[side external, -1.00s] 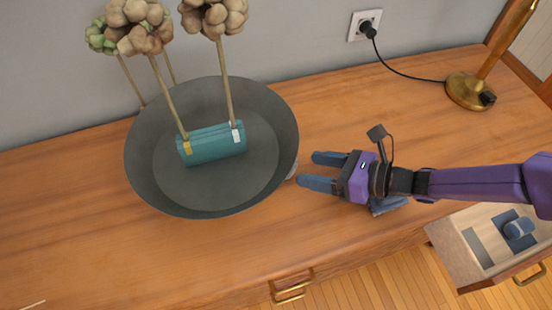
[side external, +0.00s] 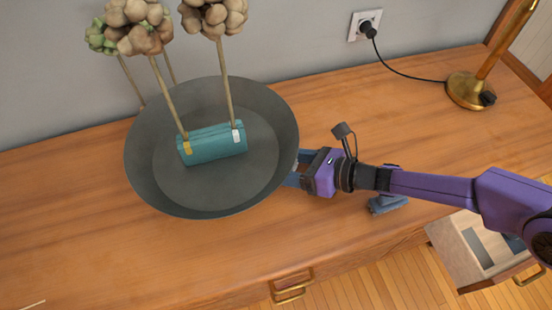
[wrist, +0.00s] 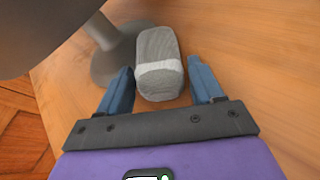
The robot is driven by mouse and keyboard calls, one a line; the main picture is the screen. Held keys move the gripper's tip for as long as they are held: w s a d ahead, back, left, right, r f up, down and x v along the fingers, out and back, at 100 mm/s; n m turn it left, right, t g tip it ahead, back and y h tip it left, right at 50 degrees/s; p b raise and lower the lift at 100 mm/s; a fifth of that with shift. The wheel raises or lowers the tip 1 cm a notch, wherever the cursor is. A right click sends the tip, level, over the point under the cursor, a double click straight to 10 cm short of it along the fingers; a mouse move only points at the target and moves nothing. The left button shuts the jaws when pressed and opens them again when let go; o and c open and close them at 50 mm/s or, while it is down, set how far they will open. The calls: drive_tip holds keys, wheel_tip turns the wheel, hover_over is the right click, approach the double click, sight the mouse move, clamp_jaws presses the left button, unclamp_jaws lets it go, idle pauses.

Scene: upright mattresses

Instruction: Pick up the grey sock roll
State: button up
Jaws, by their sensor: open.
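The grey sock roll (wrist: 158,82), with a pale band across it, lies on the wooden top in the wrist view. My gripper (wrist: 161,66) is open, with one blue finger on each side of the roll's near end. Whether the fingers touch it cannot be told. In the side external view, my gripper (side external: 295,170) is low at the right edge of the dark bowl (side external: 280,125). The bowl's rim hides the fingertips and the sock roll there.
The bowl, on a foot (wrist: 112,60), holds a teal roll (side external: 214,145). Dried flower heads (side external: 215,15) on stems stand there. A blue-grey object (side external: 387,204) lies under my arm. A brass lamp (side external: 467,92) stands right. An open drawer (side external: 455,240) is at lower right.

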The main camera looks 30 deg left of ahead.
drive_tip(key=c, duration=0.8)
drive_tip(key=shift+r, duration=0.15)
drive_tip(key=shift+r, duration=0.6)
wheel_tip(320, 180, up, 3)
drive_tip(key=shift+f, duration=0.2)
drive_tip(key=s+d, duration=1.2)
drive_tip(key=shift+s+d+f, duration=0.25)
drive_tip(key=shift+s+d, duration=0.1)
drive_tip(key=shift+s, duration=0.05)
